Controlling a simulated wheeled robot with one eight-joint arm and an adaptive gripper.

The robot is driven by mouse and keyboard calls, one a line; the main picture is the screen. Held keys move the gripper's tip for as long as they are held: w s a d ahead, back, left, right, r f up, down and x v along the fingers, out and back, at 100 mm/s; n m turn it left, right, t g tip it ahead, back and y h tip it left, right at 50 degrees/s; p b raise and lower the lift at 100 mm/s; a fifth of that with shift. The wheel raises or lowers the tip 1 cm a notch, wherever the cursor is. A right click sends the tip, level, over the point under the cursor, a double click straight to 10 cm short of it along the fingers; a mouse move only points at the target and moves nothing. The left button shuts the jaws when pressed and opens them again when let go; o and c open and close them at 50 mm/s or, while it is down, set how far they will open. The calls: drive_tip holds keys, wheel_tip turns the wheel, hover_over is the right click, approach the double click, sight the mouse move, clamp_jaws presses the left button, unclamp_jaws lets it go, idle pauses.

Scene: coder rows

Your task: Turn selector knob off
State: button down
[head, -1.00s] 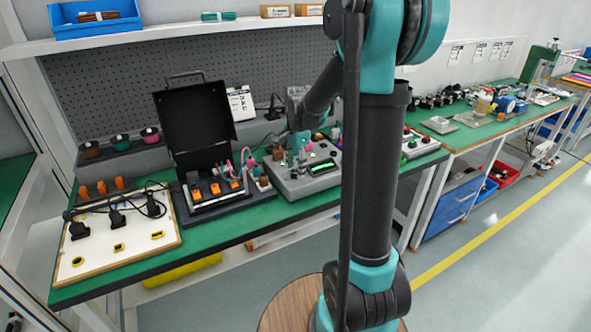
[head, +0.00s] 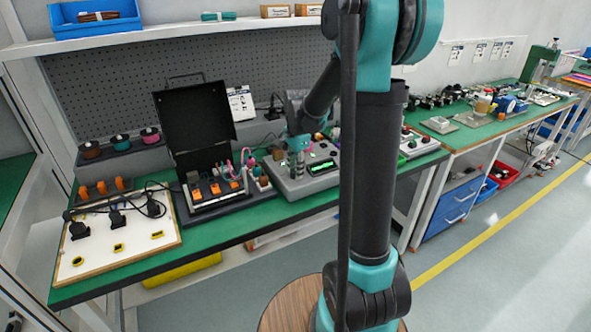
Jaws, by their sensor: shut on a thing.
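The grey sloped control panel (head: 285,188) with a lit green display (head: 322,166) stands on the green bench, right of the open black case. My gripper (head: 297,168) points down at the left part of this panel, left of the display. It is small in view and shut on a small part there, which appears to be the selector knob. The fingers hide the knob, so its turned position cannot be read.
The open black case (head: 195,125) with orange parts stands close left of the panel, with pink cables between. A second control box (head: 418,143) with buttons sits to the right, partly behind my arm. A white board (head: 115,235) lies at the bench's left end.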

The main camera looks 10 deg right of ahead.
drive_tip(key=n, duration=0.5)
drive_tip(key=shift+n, duration=0.3)
drive_tip(key=n, duration=0.6)
drive_tip(key=shift+w+g, duration=0.1)
drive_tip(key=shift+g, duration=0.2)
drive_tip(key=n, duration=0.6)
drive_tip(key=shift+n, duration=0.3)
drive_tip(key=n, duration=0.5)
drive_tip(key=shift+w+n, duration=0.1)
drive_tip(key=shift+n, duration=0.2)
drive_tip(key=c, duration=1.2)
unclamp_jaws()
drive_tip(key=shift+r, duration=0.1)
